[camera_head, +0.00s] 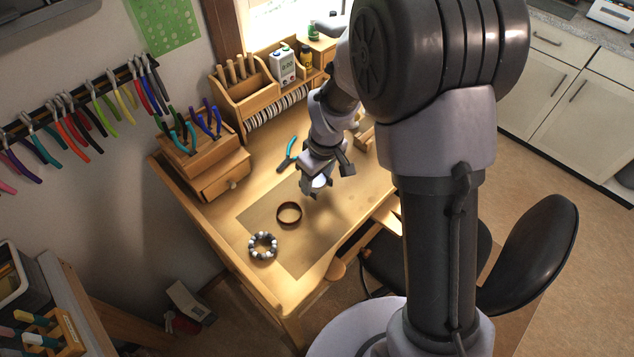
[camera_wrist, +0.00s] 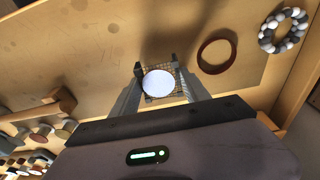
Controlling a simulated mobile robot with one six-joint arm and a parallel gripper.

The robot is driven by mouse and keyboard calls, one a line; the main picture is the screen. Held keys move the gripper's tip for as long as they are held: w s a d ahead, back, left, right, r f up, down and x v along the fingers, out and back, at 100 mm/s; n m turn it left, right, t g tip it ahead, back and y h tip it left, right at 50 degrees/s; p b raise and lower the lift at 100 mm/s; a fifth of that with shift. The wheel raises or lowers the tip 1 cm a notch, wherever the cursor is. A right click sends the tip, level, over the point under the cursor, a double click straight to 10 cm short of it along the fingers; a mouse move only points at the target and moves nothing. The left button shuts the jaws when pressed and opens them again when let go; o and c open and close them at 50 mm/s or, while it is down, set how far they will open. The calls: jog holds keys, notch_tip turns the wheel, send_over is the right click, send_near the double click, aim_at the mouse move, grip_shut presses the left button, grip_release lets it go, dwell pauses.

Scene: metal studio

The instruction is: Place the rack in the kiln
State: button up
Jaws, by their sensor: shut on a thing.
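My gripper (camera_head: 317,186) is over the wooden workbench, toward its middle. In the wrist view my gripper (camera_wrist: 158,72) has its two fingers on either side of a small wire-mesh rack (camera_wrist: 180,70) and is shut on it. A round white disc (camera_wrist: 158,84) lies over the rack and hides much of the mesh. The disc also shows between the fingers in the head view (camera_head: 319,182). The rack appears held above the bench, but the gap is hard to judge. I cannot make out a kiln in either view.
On the workbench (camera_head: 300,285) lie a brown ring (camera_head: 289,213), a grey-and-white bead bracelet (camera_head: 263,246) and blue pliers (camera_head: 288,153). A wooden plier stand (camera_head: 205,165) and a tool organiser (camera_head: 245,95) line the back. A black chair (camera_head: 530,245) stands in front.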

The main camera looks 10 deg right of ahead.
jog(key=shift+f, duration=0.8)
jog(key=shift+f, duration=0.15)
jog(key=o, duration=1.4)
jog(key=shift+c, duration=0.2)
